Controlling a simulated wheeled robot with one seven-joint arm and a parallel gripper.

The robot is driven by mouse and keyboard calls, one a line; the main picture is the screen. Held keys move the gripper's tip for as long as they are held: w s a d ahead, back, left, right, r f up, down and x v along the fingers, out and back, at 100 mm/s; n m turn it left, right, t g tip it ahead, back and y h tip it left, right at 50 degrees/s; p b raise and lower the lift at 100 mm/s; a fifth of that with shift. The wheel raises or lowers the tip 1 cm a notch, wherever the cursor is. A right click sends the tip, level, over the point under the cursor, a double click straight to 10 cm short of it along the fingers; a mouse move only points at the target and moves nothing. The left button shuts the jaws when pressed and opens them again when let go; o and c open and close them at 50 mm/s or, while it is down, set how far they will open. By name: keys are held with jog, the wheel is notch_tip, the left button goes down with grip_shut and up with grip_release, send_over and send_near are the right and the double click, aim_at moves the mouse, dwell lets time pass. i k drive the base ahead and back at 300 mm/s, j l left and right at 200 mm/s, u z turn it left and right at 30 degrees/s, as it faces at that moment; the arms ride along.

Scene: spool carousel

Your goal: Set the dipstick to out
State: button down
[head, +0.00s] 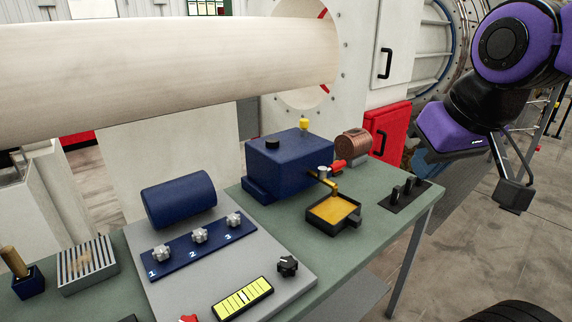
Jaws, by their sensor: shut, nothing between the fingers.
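A dark blue box (289,163) stands on the green bench in the head view. A small yellow knob (304,124), which looks like the dipstick's handle, sits at the box's far right top corner. Its stem is not clearly visible, so I cannot tell how far it is pulled. My gripper (514,196) is at the right, over the floor beyond the bench edge, well apart from the box. It is shut and empty, its fingers dark and seen at an angle.
A black cap (272,144) tops the box. A brass spout with a red handle (338,165) hangs over a tray (318,222) of amber liquid. A copper coil (353,143) and switches (403,190) stand nearby. A large pale roll (160,70) spans behind. The floor at right has free room.

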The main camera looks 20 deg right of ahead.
aim_at(303, 123)
jog(key=i+l, duration=0.2)
jog(key=l, duration=0.15)
jog(key=i+l+u, duration=0.1)
jog(key=l, duration=0.2)
jog(key=i+l, duration=0.2)
jog(key=l, duration=0.15)
jog(key=i+u, duration=0.05)
